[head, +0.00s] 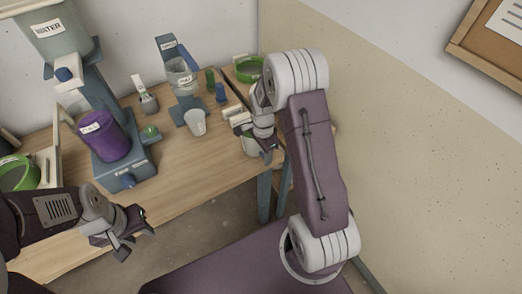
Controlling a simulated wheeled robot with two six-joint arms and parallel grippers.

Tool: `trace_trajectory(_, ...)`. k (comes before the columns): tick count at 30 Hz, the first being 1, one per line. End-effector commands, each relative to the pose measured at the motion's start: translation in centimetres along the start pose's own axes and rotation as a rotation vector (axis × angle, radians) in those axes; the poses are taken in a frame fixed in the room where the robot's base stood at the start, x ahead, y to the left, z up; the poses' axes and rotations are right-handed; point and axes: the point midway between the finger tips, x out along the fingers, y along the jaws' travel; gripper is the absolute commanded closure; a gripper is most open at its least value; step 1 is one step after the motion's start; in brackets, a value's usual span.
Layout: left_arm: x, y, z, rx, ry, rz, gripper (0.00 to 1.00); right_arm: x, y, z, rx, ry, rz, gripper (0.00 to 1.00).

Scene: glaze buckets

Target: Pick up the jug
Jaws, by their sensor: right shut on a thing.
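My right gripper (267,146) reaches down at the right end of the wooden table. It is shut on a pale jug (249,145), which is mostly hidden behind the gripper and arm. Whether the jug touches the table cannot be told. My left gripper (134,232) is open and empty in front of the table's front edge, at the lower left, well apart from the jug.
A purple bucket (103,137) sits on a blue-grey stand (124,176). A white cup (195,122) stands by a labelled dispenser (180,82). A water tank (55,38) is at the back left. Green rings (249,69) lie at the back right and far left. Walls close off the back and right.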

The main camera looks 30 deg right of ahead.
Motion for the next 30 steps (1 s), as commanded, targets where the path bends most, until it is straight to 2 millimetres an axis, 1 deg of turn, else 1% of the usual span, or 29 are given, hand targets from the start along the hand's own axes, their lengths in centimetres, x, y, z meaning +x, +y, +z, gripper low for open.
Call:
trace_trajectory(1, 0.0, 0.0, 0.0, 0.0, 0.0, 0.0, 0.64, 0.1, 0.5, 0.1, -0.001, -0.004, 0.016, 1.0)
trace_trajectory(5, -0.1, 0.0, 0.0, 0.0, 0.0, 0.0, 0.64, -0.8, 0.4, 0.1, -0.001, -0.003, 0.013, 1.0)
trace_trajectory(14, -0.4, 0.0, 0.0, 0.0, 0.0, 0.0, 0.64, -3.9, 0.1, 0.0, -0.001, -0.001, 0.004, 1.0)
trace_trajectory(23, -0.4, 0.0, 0.0, 0.0, 0.0, 0.0, 0.64, -5.8, 3.2, -0.9, 0.002, 0.0, 0.002, 1.0)
trace_trajectory(30, -0.5, 0.0, -0.1, 0.0, 0.0, 0.0, 0.64, -7.7, 6.2, -1.7, 0.002, 0.0, 0.001, 1.0)
